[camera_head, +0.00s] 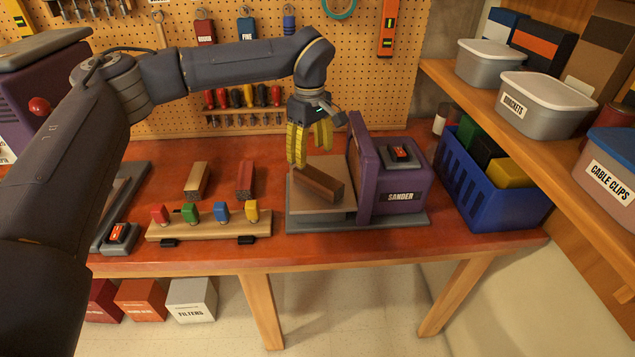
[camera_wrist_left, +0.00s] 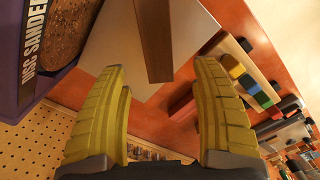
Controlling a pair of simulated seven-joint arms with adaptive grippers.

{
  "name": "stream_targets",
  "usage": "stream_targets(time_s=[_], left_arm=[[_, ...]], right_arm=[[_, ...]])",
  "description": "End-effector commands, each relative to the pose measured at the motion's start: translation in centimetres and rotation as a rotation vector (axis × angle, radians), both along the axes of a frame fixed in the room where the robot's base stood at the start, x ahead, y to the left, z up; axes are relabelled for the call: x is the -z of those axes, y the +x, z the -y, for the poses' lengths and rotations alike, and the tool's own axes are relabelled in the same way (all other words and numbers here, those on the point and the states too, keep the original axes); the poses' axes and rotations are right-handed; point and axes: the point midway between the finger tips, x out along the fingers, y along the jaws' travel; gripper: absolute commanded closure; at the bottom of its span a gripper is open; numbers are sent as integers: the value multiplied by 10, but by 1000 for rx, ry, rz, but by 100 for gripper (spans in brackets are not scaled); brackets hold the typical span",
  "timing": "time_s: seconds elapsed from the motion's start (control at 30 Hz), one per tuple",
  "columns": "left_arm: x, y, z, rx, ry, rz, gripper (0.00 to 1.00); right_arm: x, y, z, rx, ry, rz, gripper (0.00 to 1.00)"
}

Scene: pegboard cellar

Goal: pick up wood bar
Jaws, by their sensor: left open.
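A dark brown wood bar (camera_head: 319,184) lies on the flat tan table of the disc sander (camera_head: 395,183). In the left wrist view the bar (camera_wrist_left: 155,42) shows near the top middle, its near end in line with the gap between my fingers. My left gripper (camera_head: 313,156) is open and empty, its yellow fingers pointing down above the far part of the sander table. The wrist view shows both fingers of the left gripper (camera_wrist_left: 161,68) spread apart, with nothing between them. My right gripper is not in view.
A light wood bar (camera_head: 197,181) and a reddish bar (camera_head: 245,180) lie on the bench to the left. In front of them is a wooden rack (camera_head: 200,226) with coloured blocks. A blue crate (camera_head: 492,188) stands right of the sander. A pegboard (camera_head: 250,60) rises behind.

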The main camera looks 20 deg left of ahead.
Motion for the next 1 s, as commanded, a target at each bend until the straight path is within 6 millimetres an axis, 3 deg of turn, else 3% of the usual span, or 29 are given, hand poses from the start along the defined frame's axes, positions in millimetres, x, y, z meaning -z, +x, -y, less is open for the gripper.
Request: stream_targets(time_s=[0.2, 0.47, 0.8, 1.0], left_arm=[[29, 0, 0, -1, -1, -3, 35], [40, 0, 0, -1, -1, 0, 35], [77, 1, 2, -1, -2, -1, 35], [89, 2, 2, -1, -2, 0, 35]], right_arm=[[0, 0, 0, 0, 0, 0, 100], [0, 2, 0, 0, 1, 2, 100], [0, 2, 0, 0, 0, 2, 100], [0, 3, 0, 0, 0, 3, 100]])
